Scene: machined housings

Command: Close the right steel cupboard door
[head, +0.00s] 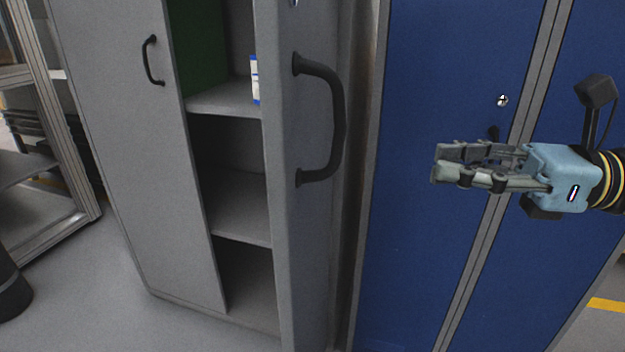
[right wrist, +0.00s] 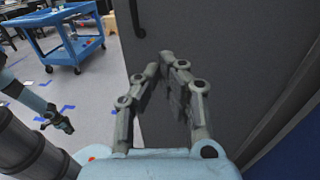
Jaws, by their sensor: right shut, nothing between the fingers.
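The grey steel cupboard (head: 215,285) stands in the middle of the head view. Its right door (head: 300,250) stands open, swung out towards me, with a black bow handle (head: 335,120). Its left door (head: 115,90) is shut. My right gripper (head: 440,163) is shut and empty, to the right of the open door and apart from its handle. In the right wrist view the gripper's fingertips (right wrist: 167,62) meet before a dark grey panel (right wrist: 230,50), apparently the door. A small gripper, apparently my left (right wrist: 58,121), shows at the left there; its jaws are too small to read.
Blue lockers (head: 425,220) stand right of the cupboard, behind my right gripper. The cupboard's shelves (head: 235,205) show, with a small white and blue item (head: 255,80) partly hidden by the door. A blue cart (right wrist: 75,45) stands on open floor in the right wrist view.

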